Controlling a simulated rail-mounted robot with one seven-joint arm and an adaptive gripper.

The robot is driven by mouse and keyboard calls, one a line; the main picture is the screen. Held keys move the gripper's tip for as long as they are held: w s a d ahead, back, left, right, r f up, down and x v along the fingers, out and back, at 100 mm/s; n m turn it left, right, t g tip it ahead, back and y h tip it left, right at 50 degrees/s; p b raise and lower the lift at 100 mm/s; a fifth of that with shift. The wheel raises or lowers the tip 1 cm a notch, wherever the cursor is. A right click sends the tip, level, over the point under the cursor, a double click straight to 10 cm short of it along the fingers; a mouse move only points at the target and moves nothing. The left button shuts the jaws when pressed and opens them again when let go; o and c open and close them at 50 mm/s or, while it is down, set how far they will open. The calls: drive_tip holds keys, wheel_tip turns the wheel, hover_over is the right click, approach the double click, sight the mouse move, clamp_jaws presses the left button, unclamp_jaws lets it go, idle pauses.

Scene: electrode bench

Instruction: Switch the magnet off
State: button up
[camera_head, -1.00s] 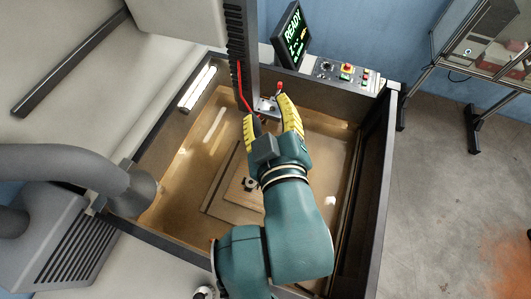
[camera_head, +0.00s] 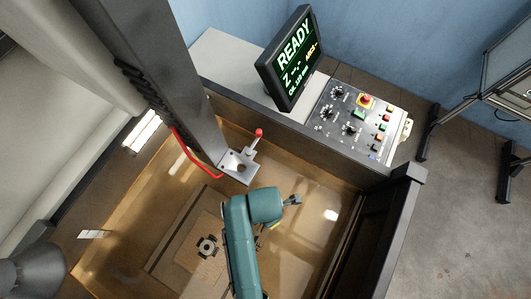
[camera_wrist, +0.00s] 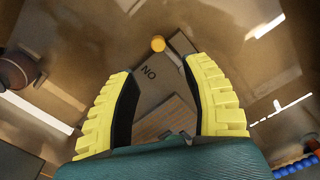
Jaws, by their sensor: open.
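A magnet plate with a fine striped top (camera_head: 205,262) lies in the tank; its striped face also shows in the wrist view (camera_wrist: 172,120). Beside the stripes, a plain part carries letters that look like "NO" in the wrist view (camera_wrist: 149,71). A lever with a round orange-yellow knob (camera_wrist: 157,43) stands just past that label; it is hidden in the head view. My gripper (camera_wrist: 160,68) is open, with its yellow fingers either side of the label and the knob slightly beyond the fingertips. In the head view the arm hides most of the fingers.
A dark round part (camera_head: 207,247) sits on the plate. A metal ram (camera_head: 180,90) hangs over the tank, with a red-knobbed clamp lever (camera_head: 258,132) and red cable. A screen reading READY (camera_head: 290,55) and a control panel (camera_head: 350,120) stand on the back rim. Tank walls surround the arm.

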sight(262, 225)
wheel_tip(262, 225, down, 12)
drive_tip(key=shift+w+r+b, duration=0.1)
drive_tip(key=shift+r+b, duration=0.1)
drive_tip(key=shift+b, duration=0.3)
drive_tip(key=shift+d, duration=0.1)
clamp_jaws()
